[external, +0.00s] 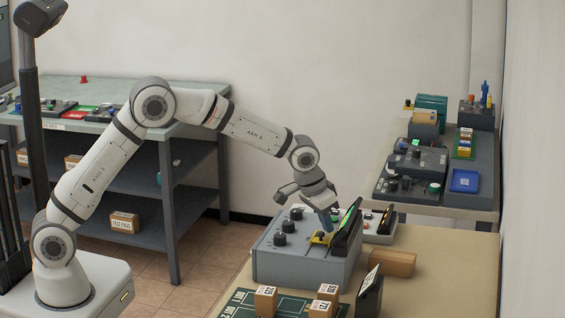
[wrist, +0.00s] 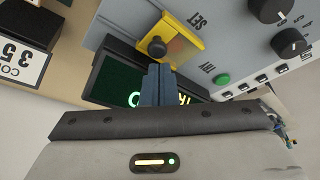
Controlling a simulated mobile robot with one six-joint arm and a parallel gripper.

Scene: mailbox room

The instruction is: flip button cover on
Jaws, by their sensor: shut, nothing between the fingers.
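The yellow button cover (wrist: 185,38) sits on the grey control box (external: 300,262), near the box's screen edge. A dark round knob or button (wrist: 157,47) shows at its near edge in the wrist view. I cannot tell whether the cover is raised or lowered. In the external view the cover (external: 320,239) is small and partly behind my fingers. My gripper (external: 330,230) points down at the cover, with its blue-grey fingers shut and empty. In the wrist view my fingertips (wrist: 157,68) are right beside the dark knob; I cannot tell whether they touch.
A tilted screen with green text (wrist: 130,85) stands close beside my fingers. A green button (wrist: 222,79) and several black knobs (wrist: 288,43) are on the same panel. Small boxes (external: 266,300) and a wooden block (external: 392,263) lie on the table around the control box.

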